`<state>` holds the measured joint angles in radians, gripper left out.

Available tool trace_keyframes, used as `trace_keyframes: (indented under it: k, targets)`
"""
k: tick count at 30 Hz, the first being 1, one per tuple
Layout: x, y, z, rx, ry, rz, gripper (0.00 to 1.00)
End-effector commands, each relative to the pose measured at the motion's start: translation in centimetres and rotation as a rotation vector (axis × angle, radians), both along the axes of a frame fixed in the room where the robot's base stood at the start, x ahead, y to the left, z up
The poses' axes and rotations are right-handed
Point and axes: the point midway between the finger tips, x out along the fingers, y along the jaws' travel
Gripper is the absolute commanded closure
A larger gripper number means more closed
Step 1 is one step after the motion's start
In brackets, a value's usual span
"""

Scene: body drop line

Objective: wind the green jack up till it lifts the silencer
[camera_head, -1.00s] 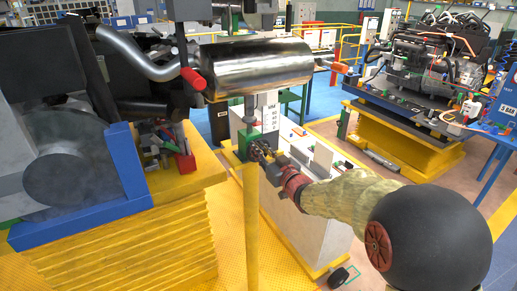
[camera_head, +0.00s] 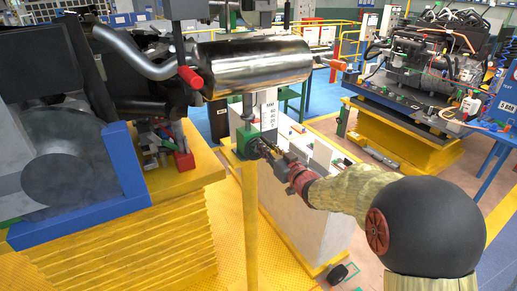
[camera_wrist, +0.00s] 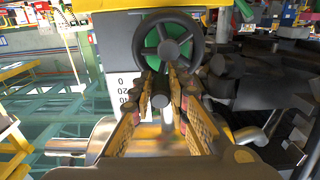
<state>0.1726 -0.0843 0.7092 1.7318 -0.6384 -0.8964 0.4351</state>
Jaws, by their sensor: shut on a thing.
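The green jack (camera_head: 247,143) stands on a yellow post under the shiny silencer (camera_head: 255,64). Its grey rod (camera_head: 248,106) rises to the silencer's underside; I cannot tell whether they touch. The jack's dark spoked handwheel (camera_wrist: 168,41) shows in the wrist view, with green behind it. My gripper (camera_head: 262,150) is at the wheel in the head view. In the wrist view its yellow-padded fingers are shut on the wheel's dark handle knob (camera_wrist: 161,100). The fingers partly hide the knob.
A white scale plate (camera_head: 268,108) stands behind the rod. A blue-framed machine (camera_head: 125,175) on a yellow platform is close on the left. A white cabinet (camera_head: 300,200) stands behind my arm. An engine (camera_head: 430,60) stands at the right.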

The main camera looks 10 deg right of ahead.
Motion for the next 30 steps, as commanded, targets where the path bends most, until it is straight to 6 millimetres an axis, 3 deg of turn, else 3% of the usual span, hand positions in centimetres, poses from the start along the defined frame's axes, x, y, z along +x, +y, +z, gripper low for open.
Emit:
trace_keyframes:
  k: [1,7,20,30]
  targets:
    - [-0.1,-0.1,-1.5,-0.001,0.021,0.001,1.00]
    - [0.3,-1.4,-2.6,-0.001,0.023,0.001,1.00]
    - [0.6,-1.9,-1.8,0.000,0.003,0.000,1.00]
    - [0.9,-2.8,-3.8,0.001,-0.003,-0.005,1.00]
